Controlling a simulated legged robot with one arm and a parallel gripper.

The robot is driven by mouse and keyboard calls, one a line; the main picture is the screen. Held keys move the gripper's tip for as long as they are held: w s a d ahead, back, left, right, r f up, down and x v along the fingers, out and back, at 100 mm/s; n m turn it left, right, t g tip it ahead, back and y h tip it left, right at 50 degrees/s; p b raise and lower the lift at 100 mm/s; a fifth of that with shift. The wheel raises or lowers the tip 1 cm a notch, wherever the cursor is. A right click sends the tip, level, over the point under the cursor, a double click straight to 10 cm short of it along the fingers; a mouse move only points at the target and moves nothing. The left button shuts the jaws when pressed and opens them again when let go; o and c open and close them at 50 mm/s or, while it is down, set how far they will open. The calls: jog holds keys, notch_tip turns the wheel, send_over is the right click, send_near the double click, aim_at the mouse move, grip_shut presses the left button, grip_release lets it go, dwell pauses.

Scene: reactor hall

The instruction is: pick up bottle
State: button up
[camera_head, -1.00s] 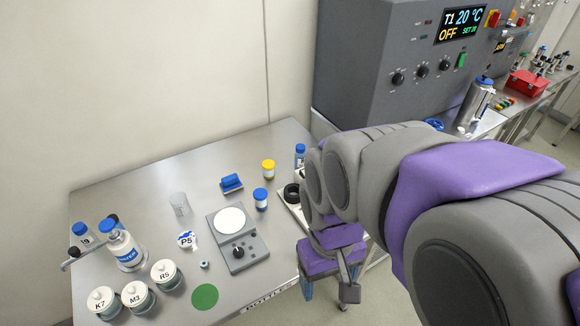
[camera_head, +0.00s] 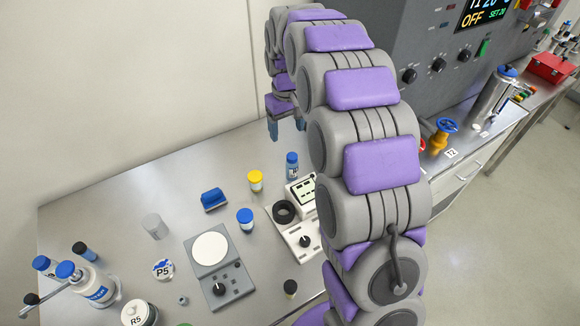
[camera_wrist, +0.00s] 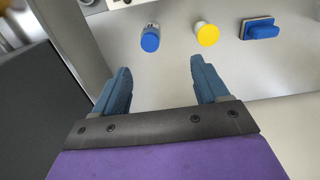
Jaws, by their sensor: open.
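The task names only a bottle, and several stand on the bench. A small blue-capped bottle (camera_head: 292,164) stands upright at the back right. It appears to be the blue-capped one in the wrist view (camera_wrist: 150,38), ahead of the fingertips and apart from them. A yellow-capped container (camera_head: 255,181) stands to its left, and shows in the wrist view (camera_wrist: 207,34). Another blue-capped container (camera_head: 245,219) stands nearer. A large white bottle with a blue cap (camera_head: 92,285) stands at the left. My gripper (camera_head: 286,130) is open and empty at the bench's back edge; its blue fingers show in the wrist view (camera_wrist: 160,68).
A hotplate (camera_head: 220,279), a device with a black ring (camera_head: 295,222) and a blue block (camera_head: 213,199) occupy the bench middle. A beaker (camera_head: 155,226) stands left. The grey cabinet (camera_head: 440,45) rises at right. Bare bench lies at the back left.

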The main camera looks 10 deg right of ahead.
aim_at(289, 155)
jog(key=f+b, duration=0.1)
jog(key=f, duration=0.3)
jog(key=w+f, duration=0.1)
jog(key=f, duration=0.3)
jog(key=f+b, duration=0.1)
jog(key=f, duration=0.3)
jog(key=shift+w+d+f+b, duration=0.2)
jog(key=shift+w+f+b, duration=0.05)
jog(key=shift+b, duration=0.1)
jog(key=shift+d+f, duration=0.3)
jog(key=shift+f, duration=0.15)
jog(key=f, duration=0.1)
jog(key=f+b, duration=0.1)
jog(key=f, duration=0.2)
jog(key=shift+s+d+f+b, duration=0.1)
jog(key=shift+d+f+b, duration=0.1)
jog(key=shift+d+b, duration=0.2)
jog(key=shift+f, duration=0.2)
jog(key=shift+a+r, duration=0.1)
jog(key=shift+a, duration=0.05)
jog(key=shift+c, duration=0.6)
jog(key=c, duration=1)
